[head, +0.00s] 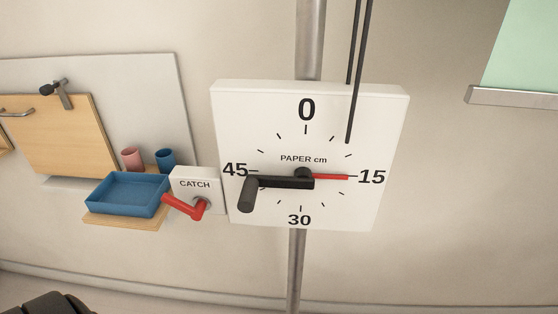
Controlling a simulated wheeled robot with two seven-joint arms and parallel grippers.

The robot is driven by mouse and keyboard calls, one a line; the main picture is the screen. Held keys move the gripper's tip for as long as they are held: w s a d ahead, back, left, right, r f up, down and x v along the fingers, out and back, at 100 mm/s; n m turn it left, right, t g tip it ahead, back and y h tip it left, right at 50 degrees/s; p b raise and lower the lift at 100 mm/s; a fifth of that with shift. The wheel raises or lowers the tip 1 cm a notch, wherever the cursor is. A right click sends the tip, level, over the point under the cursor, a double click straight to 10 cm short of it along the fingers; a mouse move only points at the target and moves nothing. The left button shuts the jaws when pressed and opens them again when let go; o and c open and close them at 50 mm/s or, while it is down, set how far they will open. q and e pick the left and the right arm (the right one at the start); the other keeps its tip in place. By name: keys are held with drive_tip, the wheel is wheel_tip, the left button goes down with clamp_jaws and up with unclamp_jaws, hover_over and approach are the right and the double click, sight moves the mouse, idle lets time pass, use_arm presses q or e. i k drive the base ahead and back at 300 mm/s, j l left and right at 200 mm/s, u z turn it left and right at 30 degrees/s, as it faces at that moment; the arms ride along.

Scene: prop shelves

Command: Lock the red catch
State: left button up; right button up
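The red catch (184,208) is a red lever on a small white box labelled CATCH (194,184). Its arm points left and slightly up from a pivot at the lower right of the box. The box adjoins the left edge of a large white dial (335,120) marked PAPER cm. The dial's red pointer (332,177) points to 15, and its black crank (282,183) reaches left, its handle hanging near 45. Neither gripper's fingers show; a dark rounded shape at the bottom left edge is cut off and unclear.
A blue tray (126,194) sits on a wooden shelf (128,221) just left of the catch. A pink cup (132,158) and a blue cup (166,160) stand behind it. A metal pole (297,265) runs behind the dial. Open space lies below the dial.

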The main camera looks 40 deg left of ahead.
sight(201, 204)
drive_tip(key=u, duration=0.4)
drive_tip(key=k+j+u, duration=0.1)
drive_tip(key=u, duration=0.25)
drive_tip(key=j+u, duration=0.15)
drive_tip(key=u, duration=0.25)
drive_tip(key=k+j+u, duration=0.1)
drive_tip(key=u, duration=0.3)
